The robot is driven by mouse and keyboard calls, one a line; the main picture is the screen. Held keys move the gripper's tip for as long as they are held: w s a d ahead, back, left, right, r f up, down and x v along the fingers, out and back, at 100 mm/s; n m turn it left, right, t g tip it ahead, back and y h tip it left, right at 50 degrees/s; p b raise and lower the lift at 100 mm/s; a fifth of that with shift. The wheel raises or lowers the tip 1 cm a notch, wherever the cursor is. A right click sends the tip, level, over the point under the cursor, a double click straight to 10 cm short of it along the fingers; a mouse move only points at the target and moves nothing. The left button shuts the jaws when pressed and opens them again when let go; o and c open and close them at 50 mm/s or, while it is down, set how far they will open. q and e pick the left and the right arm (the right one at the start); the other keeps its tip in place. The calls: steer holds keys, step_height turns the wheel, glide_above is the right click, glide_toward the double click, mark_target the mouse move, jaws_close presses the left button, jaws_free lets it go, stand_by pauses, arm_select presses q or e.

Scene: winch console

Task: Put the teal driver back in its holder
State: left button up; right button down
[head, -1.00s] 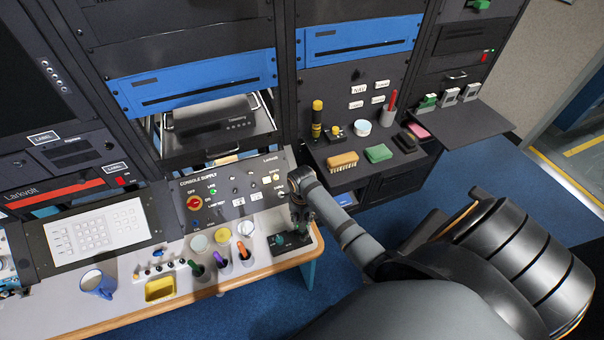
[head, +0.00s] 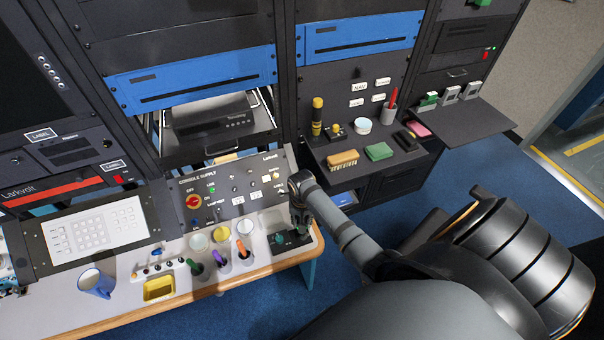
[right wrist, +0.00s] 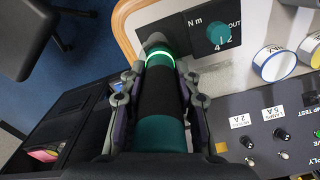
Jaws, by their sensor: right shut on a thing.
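The teal driver (right wrist: 160,128) has a black grip band and a lit green ring. In the right wrist view my right gripper (right wrist: 160,80) is shut around it, one finger on each side. A black plate (right wrist: 235,15) marked "N m" and "OUT", with a teal knob (right wrist: 220,37), is beside the driver. In the head view my right gripper (head: 303,228) is low over the same black plate (head: 283,248). I cannot tell whether the driver's end touches a holder. My left gripper is out of view.
Green (head: 196,268), purple (head: 220,260) and orange (head: 243,252) handled tools stand left of the plate, near a yellow tray (head: 158,288) and blue mug (head: 97,284). The console panel (head: 232,192) rises close behind. Blue floor lies right of the bench.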

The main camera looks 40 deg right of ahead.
steer(key=c, duration=0.9)
jaws_free()
steer(key=shift+r, duration=0.15)
step_height(320, 180, up, 12)
steer(key=shift+f, duration=0.15)
